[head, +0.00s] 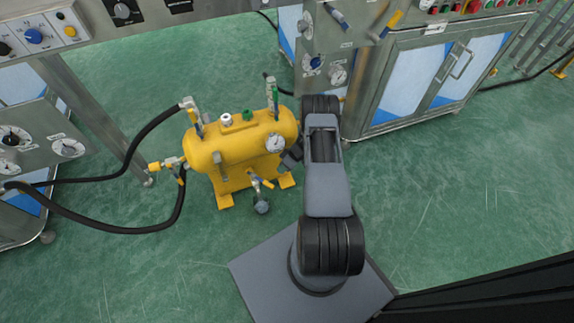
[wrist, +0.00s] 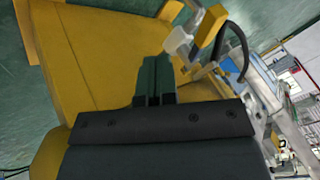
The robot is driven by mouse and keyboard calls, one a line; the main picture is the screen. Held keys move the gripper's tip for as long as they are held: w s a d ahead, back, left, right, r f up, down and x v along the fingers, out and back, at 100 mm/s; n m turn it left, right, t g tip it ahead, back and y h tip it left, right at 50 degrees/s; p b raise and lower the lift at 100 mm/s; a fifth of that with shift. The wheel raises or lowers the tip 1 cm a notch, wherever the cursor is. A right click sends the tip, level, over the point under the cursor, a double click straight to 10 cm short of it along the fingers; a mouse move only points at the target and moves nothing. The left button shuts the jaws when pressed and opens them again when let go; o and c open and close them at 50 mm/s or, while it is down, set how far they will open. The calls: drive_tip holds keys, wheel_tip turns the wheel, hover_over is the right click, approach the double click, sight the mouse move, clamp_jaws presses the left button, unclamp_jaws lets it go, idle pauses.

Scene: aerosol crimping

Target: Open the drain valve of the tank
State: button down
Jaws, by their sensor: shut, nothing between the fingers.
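The yellow tank (head: 230,152) stands on the floor on yellow feet, left of my arm in the head view. A drain valve (head: 262,182) with a yellow lever sticks out low on its near side, above a round grey end piece (head: 262,207). My gripper (head: 290,158) is by the tank's right end, partly hidden by my arm. In the wrist view the dark green fingers (wrist: 155,80) are together and empty, in front of the yellow tank surface (wrist: 95,65). A yellow lever (wrist: 211,26) on a silver fitting shows just beyond the fingertips; I cannot tell which valve it is.
Black hoses (head: 120,228) run from the tank's left end to a machine at left. A pressure gauge (head: 275,142) and upright fittings (head: 272,95) stick out of the tank. A steel cabinet (head: 405,85) stands behind to the right. The green floor in front is clear.

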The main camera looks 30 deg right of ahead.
sight(263, 182)
drive_tip(key=shift+s+a+f+b, duration=0.2)
drive_tip(key=shift+a+f, duration=0.15)
drive_tip(key=shift+a, duration=0.5)
drive_tip(key=shift+s+a+f+b, duration=0.15)
drive_tip(key=shift+a+f, duration=0.25)
drive_tip(key=shift+a, duration=0.5)
drive_tip(key=shift+s+a+f+b, duration=0.1)
drive_tip(key=shift+s+a+f, duration=0.2)
drive_tip(key=shift+a, duration=0.55)
